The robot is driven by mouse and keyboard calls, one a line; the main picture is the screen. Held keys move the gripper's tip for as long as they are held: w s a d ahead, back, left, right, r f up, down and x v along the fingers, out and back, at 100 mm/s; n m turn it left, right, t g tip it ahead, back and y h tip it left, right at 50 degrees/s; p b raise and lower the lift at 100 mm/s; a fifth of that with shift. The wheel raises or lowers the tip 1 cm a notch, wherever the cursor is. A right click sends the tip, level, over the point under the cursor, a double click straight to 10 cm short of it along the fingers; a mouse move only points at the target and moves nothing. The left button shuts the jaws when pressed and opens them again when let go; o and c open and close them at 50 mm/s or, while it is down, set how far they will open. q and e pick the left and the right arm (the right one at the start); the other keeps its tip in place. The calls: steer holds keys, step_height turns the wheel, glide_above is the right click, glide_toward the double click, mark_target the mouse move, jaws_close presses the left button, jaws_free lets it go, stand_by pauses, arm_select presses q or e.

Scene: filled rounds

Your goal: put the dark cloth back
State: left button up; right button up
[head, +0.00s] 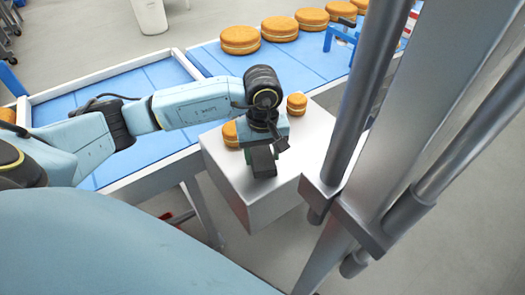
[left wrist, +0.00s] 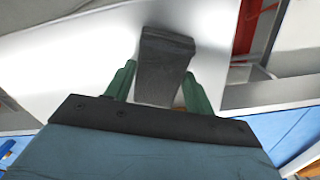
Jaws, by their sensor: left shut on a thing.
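My left gripper (head: 264,146) is above the top of a pale metal box, pointing down. It is shut on the dark cloth (head: 263,163), a small dark grey folded strip that hangs below the fingers. In the left wrist view the cloth (left wrist: 166,58) shows between the two green fingers (left wrist: 160,84) and reaches out past their tips. I cannot tell whether its lower end touches the box top. My right gripper is not in view.
The metal box (head: 227,178) bears a filled round (head: 297,104) and another (head: 230,133) partly behind my gripper. A blue conveyor (head: 270,62) with several rounds (head: 240,39) runs behind. A white bin (head: 150,15) stands further back. Metal posts rise at right.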

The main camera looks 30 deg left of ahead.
mark_target(263, 157)
arm_select(q)
steer(key=shift+f+b, duration=0.2)
steer(key=shift+b, duration=0.1)
steer(key=o, duration=0.9)
steer(key=shift+r, duration=0.1)
step_height(263, 157, up, 12)
steer(key=shift+r, duration=0.15)
